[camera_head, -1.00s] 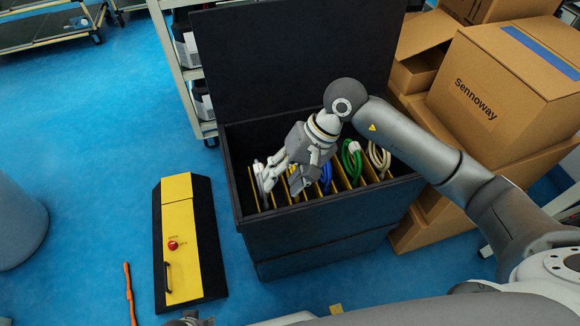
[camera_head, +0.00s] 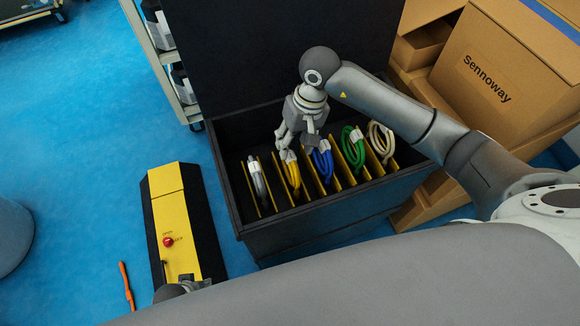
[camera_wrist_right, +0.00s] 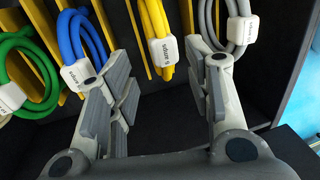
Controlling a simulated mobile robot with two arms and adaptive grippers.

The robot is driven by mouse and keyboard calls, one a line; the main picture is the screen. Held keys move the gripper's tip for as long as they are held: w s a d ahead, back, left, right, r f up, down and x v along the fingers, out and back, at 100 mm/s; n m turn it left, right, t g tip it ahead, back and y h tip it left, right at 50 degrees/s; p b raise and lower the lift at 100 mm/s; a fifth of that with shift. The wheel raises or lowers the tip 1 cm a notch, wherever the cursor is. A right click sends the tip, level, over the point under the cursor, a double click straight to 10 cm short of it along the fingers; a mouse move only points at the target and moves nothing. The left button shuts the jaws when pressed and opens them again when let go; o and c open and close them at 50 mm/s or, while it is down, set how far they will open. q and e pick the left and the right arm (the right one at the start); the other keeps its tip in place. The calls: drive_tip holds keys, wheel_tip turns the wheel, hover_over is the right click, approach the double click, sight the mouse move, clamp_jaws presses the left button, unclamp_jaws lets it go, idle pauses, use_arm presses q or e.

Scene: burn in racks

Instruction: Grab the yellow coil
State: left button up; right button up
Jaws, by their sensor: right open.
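The yellow coil (camera_head: 292,178) stands in a divided slot of the black bin (camera_head: 310,214), between the grey coil (camera_head: 257,181) and the blue coil (camera_head: 323,163). It has a white label. My right gripper (camera_head: 297,143) is open and empty, just above and behind the yellow coil's top in the head view. In the right wrist view, the yellow coil (camera_wrist_right: 156,38) lies ahead between the lines of the two fingers (camera_wrist_right: 165,85), apart from them. My left gripper (camera_head: 180,286) barely shows at the bottom edge, and its fingers cannot be made out.
Green (camera_head: 353,148) and beige (camera_head: 381,141) coils stand in slots to the right. Yellow dividers (camera_head: 280,181) separate the coils. The raised black lid (camera_head: 250,50) stands behind. Cardboard boxes (camera_head: 500,70) are at right; a yellow-black box (camera_head: 181,230) lies on the floor at left.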

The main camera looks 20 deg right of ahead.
sight(291, 154)
drive_tip(key=f, duration=0.1)
drive_tip(key=a+f, duration=0.1)
drive_tip(key=f, duration=0.2)
drive_tip(key=shift+s+a+f, duration=0.2)
drive_tip(key=shift+s+f, duration=0.05)
drive_tip(key=shift+f, duration=0.15)
clamp_jaws()
